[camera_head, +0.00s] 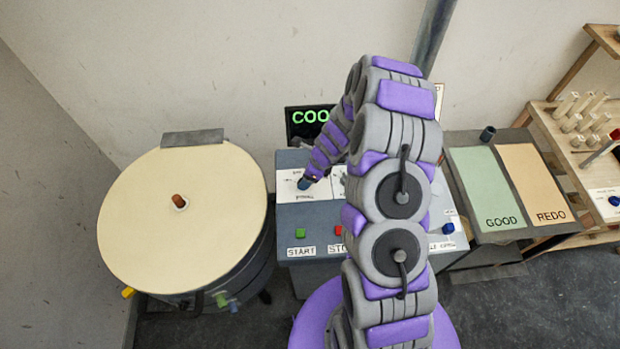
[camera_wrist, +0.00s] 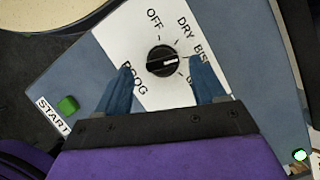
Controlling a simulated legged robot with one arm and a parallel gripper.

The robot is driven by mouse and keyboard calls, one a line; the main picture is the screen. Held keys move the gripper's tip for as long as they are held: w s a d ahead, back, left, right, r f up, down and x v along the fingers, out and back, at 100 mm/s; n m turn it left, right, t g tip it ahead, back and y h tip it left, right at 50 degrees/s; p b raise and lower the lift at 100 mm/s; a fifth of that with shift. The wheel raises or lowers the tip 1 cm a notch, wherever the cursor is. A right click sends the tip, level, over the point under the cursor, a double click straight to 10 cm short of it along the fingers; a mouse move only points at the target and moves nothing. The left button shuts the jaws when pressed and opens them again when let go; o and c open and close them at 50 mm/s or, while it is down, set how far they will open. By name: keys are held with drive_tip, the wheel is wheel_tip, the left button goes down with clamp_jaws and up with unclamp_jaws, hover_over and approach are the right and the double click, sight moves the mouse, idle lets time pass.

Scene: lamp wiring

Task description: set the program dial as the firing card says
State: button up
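The program dial (camera_wrist: 163,61) is a round black knob with a white pointer mark on a white plate in the wrist view. The pointer faces right, roughly toward the partly hidden "BIS" label (camera_wrist: 200,50). "OFF" and "DRY" show above; a label starting with "G" is mostly hidden by the right finger. My gripper (camera_wrist: 160,66) is open, with one blue finger on each side of the knob and visible gaps to both. In the head view my gripper (camera_head: 305,183) is at the panel's left plate. I cannot make out a firing card; my arm hides much of the panel.
The control panel (camera_head: 300,219) has a green START button (camera_head: 300,233) and a partly hidden red button (camera_head: 339,230). A display (camera_head: 308,118) reads "COO", the rest hidden. A round kiln (camera_head: 140,220) stands left; GOOD (camera_head: 487,185) and REDO (camera_head: 535,185) trays lie right.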

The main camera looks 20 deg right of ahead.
drive_tip(key=s+v, duration=0.1)
drive_tip(key=v, duration=1.5)
drive_tip(key=shift+s+r+t, duration=0.25)
drive_tip(key=shift+r+t, duration=0.05)
